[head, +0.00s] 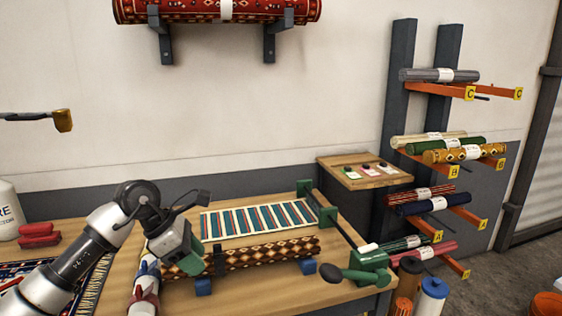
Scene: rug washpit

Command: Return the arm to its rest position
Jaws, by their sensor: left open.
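My left arm comes in from the lower left, bent at a dark wrist joint. My left gripper (181,254) hangs from it over the table, near the left end of a rolled patterned rug (262,254). It is open, and I see nothing held in it. Its fingertips are small and partly hidden by its own body. My right arm and gripper are not in view.
The wooden table (222,296) carries a striped rug (258,220), a green crank (356,270) and red brushes (39,235). A rack of rolled rugs (440,150) stands at the right. A red rug roll (180,11) rests on wall brackets above.

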